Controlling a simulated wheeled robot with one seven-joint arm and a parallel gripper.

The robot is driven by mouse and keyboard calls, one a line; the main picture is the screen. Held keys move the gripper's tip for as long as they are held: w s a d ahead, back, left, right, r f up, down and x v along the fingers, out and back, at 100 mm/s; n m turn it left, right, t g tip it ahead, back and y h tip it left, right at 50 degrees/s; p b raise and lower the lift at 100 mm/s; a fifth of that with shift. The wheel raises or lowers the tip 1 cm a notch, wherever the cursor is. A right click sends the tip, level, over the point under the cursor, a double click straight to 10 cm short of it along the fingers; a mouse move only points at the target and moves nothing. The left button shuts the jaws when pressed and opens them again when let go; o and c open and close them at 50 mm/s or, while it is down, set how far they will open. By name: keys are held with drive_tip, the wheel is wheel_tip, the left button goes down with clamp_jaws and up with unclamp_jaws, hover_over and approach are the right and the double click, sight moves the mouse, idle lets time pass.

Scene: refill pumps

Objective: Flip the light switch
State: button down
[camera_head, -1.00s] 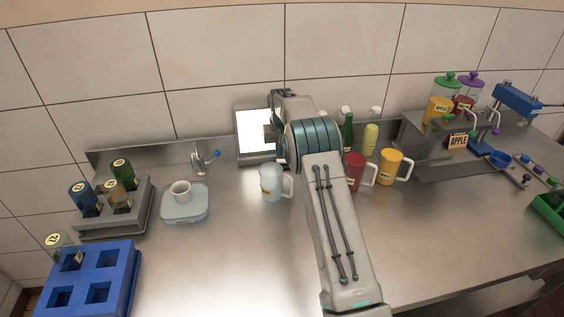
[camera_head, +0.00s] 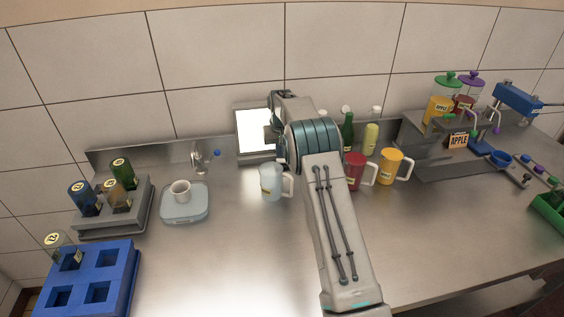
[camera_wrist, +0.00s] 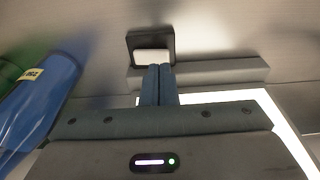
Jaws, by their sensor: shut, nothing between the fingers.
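The light switch (camera_wrist: 152,56) shows in the wrist view as a pale rocker in a dark square frame, on a grey surface. My gripper (camera_wrist: 159,68) is shut and empty, with its two blue-grey fingers side by side. The fingertips are at the lower edge of the rocker in the picture; I cannot tell whether they touch it. In the head view my arm covers the switch and the fingers, and my wrist is beside a bright white lit panel (camera_head: 252,130) at the wall. The lit panel also shows in the wrist view (camera_wrist: 258,100).
A pale mug (camera_head: 270,182) stands left of my arm. A red mug (camera_head: 354,170), a yellow mug (camera_head: 390,165) and bottles stand right. A blue object with a yellow label (camera_wrist: 40,105) shows at the wrist view's left.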

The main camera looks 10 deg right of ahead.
drive_tip(key=shift+f+b, duration=0.5)
drive_tip(key=shift+f, duration=0.5)
drive_tip(key=shift+r, duration=0.15)
drive_tip(key=shift+r+p, duration=2.3)
drive_tip(key=shift+r, duration=1.15)
